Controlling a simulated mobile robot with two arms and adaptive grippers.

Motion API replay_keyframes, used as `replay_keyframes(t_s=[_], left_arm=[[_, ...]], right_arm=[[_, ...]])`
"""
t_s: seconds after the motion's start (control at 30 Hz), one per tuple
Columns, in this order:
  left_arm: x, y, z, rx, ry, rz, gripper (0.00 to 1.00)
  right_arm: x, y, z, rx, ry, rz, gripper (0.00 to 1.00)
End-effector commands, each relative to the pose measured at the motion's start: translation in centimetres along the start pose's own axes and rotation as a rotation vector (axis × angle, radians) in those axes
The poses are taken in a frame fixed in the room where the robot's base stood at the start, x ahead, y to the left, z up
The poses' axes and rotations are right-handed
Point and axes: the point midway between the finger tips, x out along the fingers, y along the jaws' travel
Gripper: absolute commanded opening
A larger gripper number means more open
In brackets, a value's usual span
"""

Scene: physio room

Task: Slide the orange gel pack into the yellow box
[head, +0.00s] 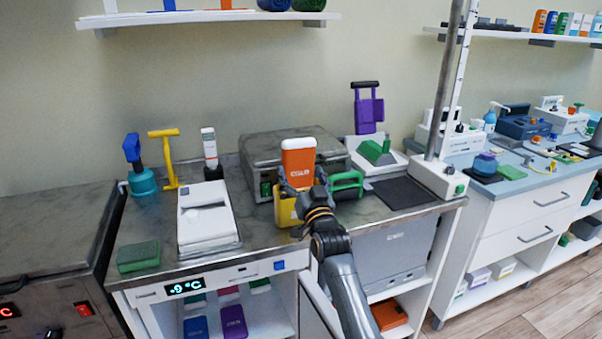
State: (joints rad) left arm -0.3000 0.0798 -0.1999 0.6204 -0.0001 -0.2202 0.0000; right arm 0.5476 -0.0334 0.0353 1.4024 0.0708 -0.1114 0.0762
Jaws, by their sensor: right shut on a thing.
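The orange gel pack (298,156), with a white top edge and white lettering, stands upright over the yellow box (286,208). My right gripper (299,187) is shut on the lower part of the pack. The yellow box stands on the steel counter and is partly hidden behind my gripper and wrist. The pack's lower end is hidden by the gripper, so I cannot tell whether it is inside the box's opening. My left gripper is not in view.
A grey metal unit (262,152) stands close behind the box. A green handle (346,181) is just to the right. A white device (205,215) and a green block (138,256) are to the left. A tall metal pole (443,85) rises at the right.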

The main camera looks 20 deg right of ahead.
Motion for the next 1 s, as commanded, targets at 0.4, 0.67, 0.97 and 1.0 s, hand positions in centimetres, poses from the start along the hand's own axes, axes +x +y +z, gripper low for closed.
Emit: replay_keyframes(t_s=[0.4,0.67,0.97,1.0], left_arm=[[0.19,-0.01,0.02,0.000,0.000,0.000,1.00],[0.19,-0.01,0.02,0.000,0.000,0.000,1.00],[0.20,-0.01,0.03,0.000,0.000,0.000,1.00],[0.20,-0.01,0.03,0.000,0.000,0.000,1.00]], right_arm=[[-0.07,0.05,0.20,0.000,0.003,-0.001,0.42],[-0.08,0.05,0.26,0.000,0.002,0.000,1.00],[-0.12,0.08,0.44,0.000,-0.002,0.000,1.00],[-0.11,0.08,0.43,0.000,-0.002,0.000,1.00]])
